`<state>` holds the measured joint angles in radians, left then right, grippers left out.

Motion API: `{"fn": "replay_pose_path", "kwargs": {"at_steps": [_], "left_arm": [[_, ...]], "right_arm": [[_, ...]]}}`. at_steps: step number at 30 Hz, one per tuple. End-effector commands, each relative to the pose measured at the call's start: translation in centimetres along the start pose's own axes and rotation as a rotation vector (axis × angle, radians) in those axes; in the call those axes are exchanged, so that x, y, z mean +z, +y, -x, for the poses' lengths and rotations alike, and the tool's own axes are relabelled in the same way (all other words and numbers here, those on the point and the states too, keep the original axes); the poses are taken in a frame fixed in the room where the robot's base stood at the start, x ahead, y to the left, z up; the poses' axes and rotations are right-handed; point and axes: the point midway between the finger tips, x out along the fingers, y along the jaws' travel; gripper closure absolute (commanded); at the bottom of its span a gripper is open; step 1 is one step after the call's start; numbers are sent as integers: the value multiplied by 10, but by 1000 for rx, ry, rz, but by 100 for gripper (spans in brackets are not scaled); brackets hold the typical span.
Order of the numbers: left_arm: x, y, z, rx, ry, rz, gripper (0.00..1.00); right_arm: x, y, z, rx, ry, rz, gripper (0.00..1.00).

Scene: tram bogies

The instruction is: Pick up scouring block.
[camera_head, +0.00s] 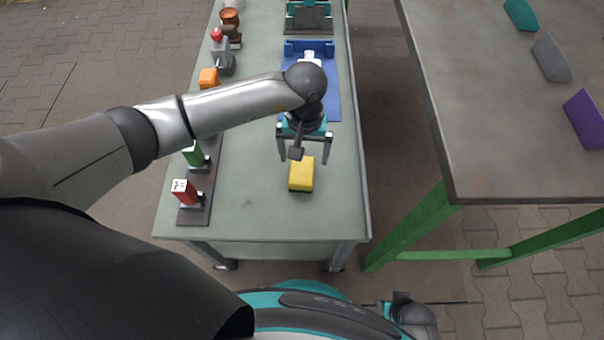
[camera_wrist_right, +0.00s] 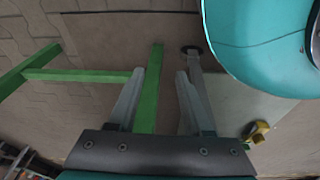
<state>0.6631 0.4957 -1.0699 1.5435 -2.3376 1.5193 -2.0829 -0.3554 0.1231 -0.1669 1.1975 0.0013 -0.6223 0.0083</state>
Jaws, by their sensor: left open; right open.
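A yellow block (camera_head: 301,174), which looks like the scouring block, lies on the grey-green table near its front end. It also shows small at the lower right of the right wrist view (camera_wrist_right: 258,131). My left gripper (camera_head: 304,158) is open above the table, just behind the block in the picture, with its fingers spread to either side. Nothing is between its fingers, and I cannot tell its exact height. My right gripper (camera_wrist_right: 159,74) is open and empty, away from the block, with the floor and a green table leg behind it.
A blue tray (camera_head: 333,101) with a white item lies behind my left gripper. An orange block (camera_head: 209,78) stands farther back. A second table (camera_head: 470,120) stands right, across a gap.

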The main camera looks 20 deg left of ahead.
Motion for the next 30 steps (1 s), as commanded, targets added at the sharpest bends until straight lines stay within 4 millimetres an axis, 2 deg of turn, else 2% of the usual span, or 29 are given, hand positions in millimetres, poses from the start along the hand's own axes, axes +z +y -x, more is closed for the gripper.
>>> {"fn": "replay_pose_path", "kwargs": {"at_steps": [1,6,17,30], "left_arm": [[1,0,-9,1,-3,1,0],[1,0,-25,1,-2,1,0],[0,0,-39,2,-1,1,0],[0,-4,-78,1,-2,1,0]], "right_arm": [[-4,-2,1,-3,3,-1,50],[-14,-6,8,-8,5,-3,50],[-24,-10,17,-14,6,-5,50],[-48,-18,45,-27,17,-12,50]]}}
